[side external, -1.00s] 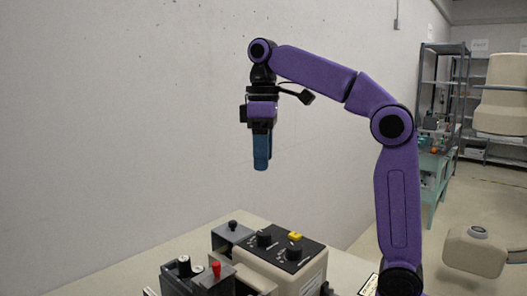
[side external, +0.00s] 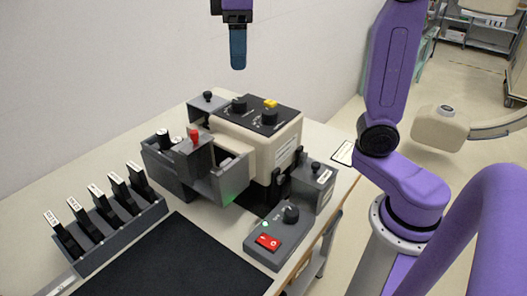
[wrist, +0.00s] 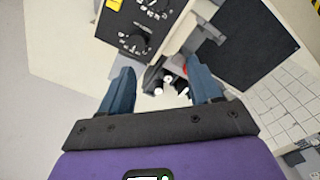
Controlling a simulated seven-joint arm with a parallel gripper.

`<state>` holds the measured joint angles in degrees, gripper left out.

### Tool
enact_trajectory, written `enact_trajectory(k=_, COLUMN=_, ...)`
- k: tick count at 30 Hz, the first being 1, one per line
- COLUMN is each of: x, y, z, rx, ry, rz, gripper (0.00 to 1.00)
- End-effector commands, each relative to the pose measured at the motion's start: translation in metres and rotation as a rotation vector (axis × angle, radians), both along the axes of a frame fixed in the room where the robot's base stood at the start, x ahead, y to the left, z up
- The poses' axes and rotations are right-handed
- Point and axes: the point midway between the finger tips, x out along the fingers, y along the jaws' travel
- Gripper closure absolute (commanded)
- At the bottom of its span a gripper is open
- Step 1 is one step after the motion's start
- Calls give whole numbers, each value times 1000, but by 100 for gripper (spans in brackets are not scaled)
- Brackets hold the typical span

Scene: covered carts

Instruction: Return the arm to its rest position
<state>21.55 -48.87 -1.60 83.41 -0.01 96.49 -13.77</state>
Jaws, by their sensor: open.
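My gripper (side external: 238,52) hangs high above the table, pointing down, at the top of the side external view.
A rack of several labelled black-handled pieces (side external: 155,212) stands at the left of the table. A black mat (side external: 170,262) lies in front. A grey control box (side external: 265,243) with a red switch sits near the right edge. The air around my gripper is free.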

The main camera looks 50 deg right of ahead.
Motion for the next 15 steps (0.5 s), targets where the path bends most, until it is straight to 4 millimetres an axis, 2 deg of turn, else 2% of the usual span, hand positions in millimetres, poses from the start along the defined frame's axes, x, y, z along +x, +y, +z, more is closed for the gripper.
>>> enact_trajectory(k=7, x=-53, y=14, z=-55, rx=16, ry=-18, rz=115, gripper=37)
enact_trajectory(k=15, x=-115, y=12, z=-111, rx=36, ry=-34, rz=226, gripper=37)
